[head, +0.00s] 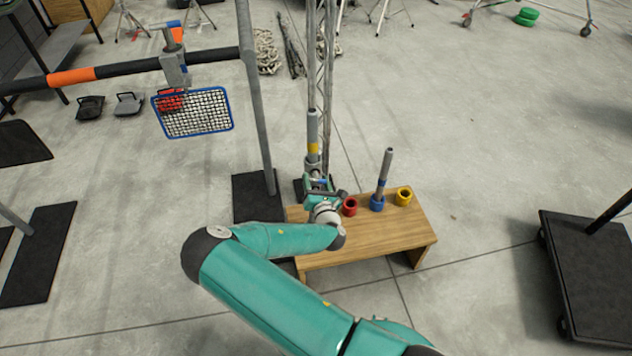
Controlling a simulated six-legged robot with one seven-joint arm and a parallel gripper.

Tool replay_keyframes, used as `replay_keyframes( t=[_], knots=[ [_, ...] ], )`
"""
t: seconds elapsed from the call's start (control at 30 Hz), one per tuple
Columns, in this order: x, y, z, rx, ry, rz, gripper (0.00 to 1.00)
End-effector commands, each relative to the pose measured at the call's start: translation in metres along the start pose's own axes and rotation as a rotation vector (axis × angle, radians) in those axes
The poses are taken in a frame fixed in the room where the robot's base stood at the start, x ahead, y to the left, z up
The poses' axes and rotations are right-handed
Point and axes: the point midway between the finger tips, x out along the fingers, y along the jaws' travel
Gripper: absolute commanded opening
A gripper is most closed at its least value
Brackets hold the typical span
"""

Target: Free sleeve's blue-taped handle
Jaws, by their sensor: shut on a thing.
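A grey handle (385,167) with a blue tape band leans slightly right and stands in the blue ring-shaped cup (377,204) on the wooden bench. My gripper (318,182) is left of it, beyond the bench's back left corner. It is shut at the lower end of a grey upright tube (313,125) with a yellow band; my gripper partly hides the hold. A grey sleeve-like collar (313,163) shows just above the jaws.
The bench (355,252) also bears a red cup (350,206) and a yellow cup (403,196). A lattice mast (328,75) stands close behind my gripper. A blue-framed mesh (193,112) hangs at left. A black cart (590,275) stands at right. The floor behind the bench at right is clear.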

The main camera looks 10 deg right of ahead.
Motion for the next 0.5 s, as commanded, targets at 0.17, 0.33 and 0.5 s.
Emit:
replay_keyframes(
  t=[0.17,0.33,0.5],
  knots=[
    [0.0003,0.0003,0.0011,-0.053,-0.003,0.001,0.32],
    [0.0005,-0.0001,0.0016,-0.07,-0.003,0.001,0.32],
    [0.0005,-0.0001,0.0017,-0.071,-0.004,0.001,0.32]
  ],
)
